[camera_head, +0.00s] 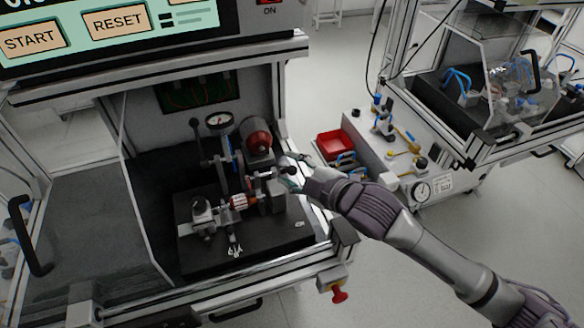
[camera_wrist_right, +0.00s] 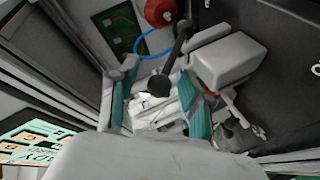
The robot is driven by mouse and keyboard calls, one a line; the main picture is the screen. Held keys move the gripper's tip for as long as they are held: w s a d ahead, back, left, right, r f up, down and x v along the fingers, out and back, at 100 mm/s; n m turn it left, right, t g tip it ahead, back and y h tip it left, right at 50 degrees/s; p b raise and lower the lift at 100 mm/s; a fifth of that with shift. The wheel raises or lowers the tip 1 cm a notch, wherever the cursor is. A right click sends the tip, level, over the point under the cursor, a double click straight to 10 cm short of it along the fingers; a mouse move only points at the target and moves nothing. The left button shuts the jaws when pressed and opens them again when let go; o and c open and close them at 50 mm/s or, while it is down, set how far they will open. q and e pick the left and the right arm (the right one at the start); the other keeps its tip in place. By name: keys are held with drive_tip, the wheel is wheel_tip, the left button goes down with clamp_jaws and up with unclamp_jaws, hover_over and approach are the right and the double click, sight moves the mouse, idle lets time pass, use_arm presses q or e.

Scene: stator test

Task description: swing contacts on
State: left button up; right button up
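The test fixture stands on a black base plate (camera_head: 195,255) inside the station. A copper-coloured wound part, apparently the stator (camera_head: 239,202), sits in its middle. A lever with a black ball knob (camera_head: 288,170) is at the fixture's right side. My right gripper (camera_head: 293,180) reaches in from the right, close to this knob. In the right wrist view, the black knob (camera_wrist_right: 160,84) appears between the teal-padded fingers (camera_wrist_right: 165,100), which are spread with visible space on both sides. Contact with the knob cannot be seen. My left gripper is not in view.
A dial gauge (camera_head: 218,121) and a red cylinder (camera_head: 258,143) stand behind the fixture. A frame post and open clear door (camera_head: 140,190) bound the station. A red knob (camera_head: 340,295) sticks out at its front. A side bench holds a red bin (camera_head: 335,143).

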drive_tip(key=shift+r, duration=0.1)
drive_tip(key=v, duration=1.2)
idle(0.4)
